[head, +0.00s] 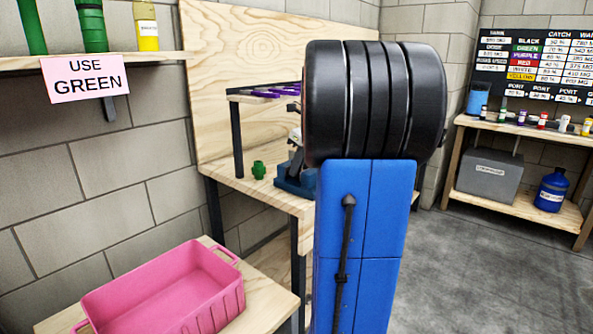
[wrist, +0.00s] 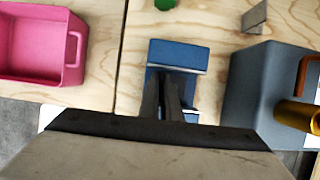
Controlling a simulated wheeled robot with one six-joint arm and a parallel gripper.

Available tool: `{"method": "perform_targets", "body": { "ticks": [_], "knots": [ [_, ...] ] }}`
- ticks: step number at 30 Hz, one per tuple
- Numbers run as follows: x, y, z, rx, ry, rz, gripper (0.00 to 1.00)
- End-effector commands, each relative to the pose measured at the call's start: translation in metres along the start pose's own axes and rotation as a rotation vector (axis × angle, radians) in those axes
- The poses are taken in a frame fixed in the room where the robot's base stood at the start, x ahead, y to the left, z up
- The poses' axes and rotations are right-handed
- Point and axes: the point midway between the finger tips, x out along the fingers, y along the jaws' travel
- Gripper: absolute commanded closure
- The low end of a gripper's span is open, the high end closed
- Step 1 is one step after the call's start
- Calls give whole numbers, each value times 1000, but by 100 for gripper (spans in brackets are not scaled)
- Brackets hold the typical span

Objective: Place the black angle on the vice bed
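The blue vice (wrist: 180,52) is in the upper middle of the wrist view, on the plywood bench. In the head view the vice (head: 291,184) is partly hidden behind my arm. My gripper (wrist: 164,78) points down over the vice, its dark fingers overlapping the vice bed in the picture. The fingers look close together, but I cannot tell whether they touch or hold something. I cannot make out the black angle for certain; any dark part between the fingers blends with them. In the head view my gripper is mostly hidden.
A pink crate (head: 83,303) stands at the front left. A green part (head: 258,169) sits on the bench beside the vice. A rack with purple pieces (head: 262,93) rises behind. A dark grey box (wrist: 237,95) and a gold cylinder (wrist: 297,115) lie right of the vice.

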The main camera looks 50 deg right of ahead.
Motion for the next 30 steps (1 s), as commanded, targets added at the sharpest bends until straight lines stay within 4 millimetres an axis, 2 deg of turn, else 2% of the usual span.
{"method": "perform_targets", "body": {
  "ticks": [3, 13, 15, 16, 26, 30],
  "knots": [
    [8, 0, -3, 0, 0, -1, 100],
    [10, 0, -4, 1, 0, 0, 100],
    [9, 0, -4, 0, 0, -1, 82],
    [9, 0, -4, 0, 0, 0, 78],
    [8, 0, -3, 0, -1, -1, 78],
    [-4, 0, -3, 0, -1, -2, 78]
  ]
}}
